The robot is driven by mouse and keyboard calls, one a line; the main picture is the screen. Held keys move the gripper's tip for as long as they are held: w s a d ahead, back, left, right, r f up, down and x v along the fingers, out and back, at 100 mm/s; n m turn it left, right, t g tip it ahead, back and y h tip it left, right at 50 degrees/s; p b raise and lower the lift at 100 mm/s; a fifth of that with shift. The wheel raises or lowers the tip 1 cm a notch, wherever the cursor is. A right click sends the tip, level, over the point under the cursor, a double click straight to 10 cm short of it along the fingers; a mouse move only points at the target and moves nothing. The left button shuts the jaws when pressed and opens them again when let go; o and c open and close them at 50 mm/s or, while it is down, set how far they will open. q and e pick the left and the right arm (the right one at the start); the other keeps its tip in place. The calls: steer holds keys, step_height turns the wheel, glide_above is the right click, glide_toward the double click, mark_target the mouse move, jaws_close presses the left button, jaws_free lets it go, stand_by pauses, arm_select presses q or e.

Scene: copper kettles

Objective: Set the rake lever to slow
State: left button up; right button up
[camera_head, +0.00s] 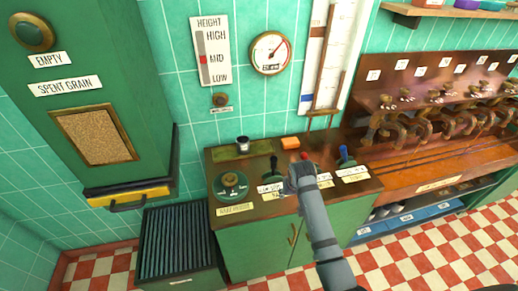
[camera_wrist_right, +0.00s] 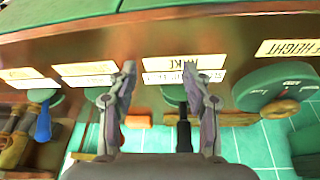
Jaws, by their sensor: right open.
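The rake lever (camera_head: 273,166) has a black handle on a green round base, on the console behind its partly hidden label. In the right wrist view, the black handle (camera_wrist_right: 184,135) is near the right finger, behind a label (camera_wrist_right: 172,63) that appears to read RAKE. My right gripper (camera_head: 297,174) is over the console front, just right of the rake lever in the head view. In the wrist view, its two fingers (camera_wrist_right: 159,68) are apart with nothing held between them. Whether a finger touches the lever I cannot tell. My left gripper is not in view.
A rake height dial (camera_head: 231,184) stands left of the lever. A red-handled lever (camera_head: 304,156) and a blue-handled lever (camera_head: 343,152) stand to its right. An orange block (camera_head: 290,143) and a small cup (camera_head: 243,143) are at the console's back.

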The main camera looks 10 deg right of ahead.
steer(key=w+a+r, duration=0.2)
steer(key=w+r, duration=0.4)
step_height(320, 180, up, 6)
steer(key=f+p, duration=0.1)
glide_above(274, 162)
steer(key=s, duration=0.2)
steer(key=shift+m+t, duration=0.3)
steer(key=p+x, duration=0.1)
steer(key=x, duration=0.8)
steer(key=shift+w+a, duration=0.1)
steer(key=shift+a, duration=0.1)
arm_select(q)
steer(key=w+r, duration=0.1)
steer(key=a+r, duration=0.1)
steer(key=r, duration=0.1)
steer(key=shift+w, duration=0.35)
arm_select(e)
jaws_close()
